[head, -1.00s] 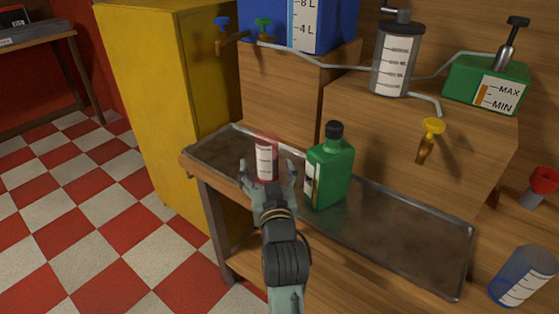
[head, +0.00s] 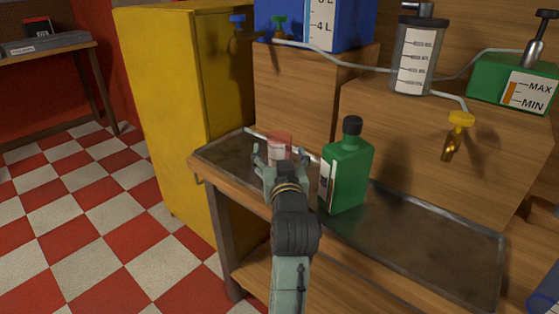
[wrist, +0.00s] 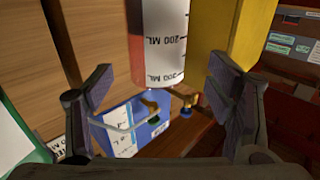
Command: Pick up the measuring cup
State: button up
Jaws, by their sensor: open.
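The measuring cup (head: 280,149) is a clear reddish cylinder with a white label, near the left end of the metal tray (head: 420,240). In the wrist view the cup (wrist: 165,45) appears at the top centre with "200 ML" marks upside down. My gripper (head: 281,157) is open, with one finger on each side of the cup in the head view. In the wrist view the open fingers (wrist: 160,75) show a gap to both sides of the cup. The lower cup is hidden behind my gripper in the head view.
A green bottle (head: 345,175) with a black cap stands on the tray just right of my gripper. A yellow cabinet (head: 165,110) is at the left, and wooden boxes (head: 300,95) rise behind. The tray's right part is clear. A blue container (head: 543,290) shows at the right edge.

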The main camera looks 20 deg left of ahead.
jog(key=x, duration=0.1)
jog(key=p+x, duration=0.1)
jog(key=x, duration=0.2)
jog(key=shift+d+r, duration=0.15)
jog(key=shift+r, duration=0.15)
jog(key=shift+w+a, duration=0.2)
jog(key=shift+w, duration=0.35)
jog(key=shift+c, duration=0.4)
jog(key=c, duration=1.4)
notch_tip(320, 180, up, 15)
jog(key=p, duration=0.5)
send_over(280, 141)
jog(key=w, duration=0.2)
jog(key=shift+a, duration=0.4)
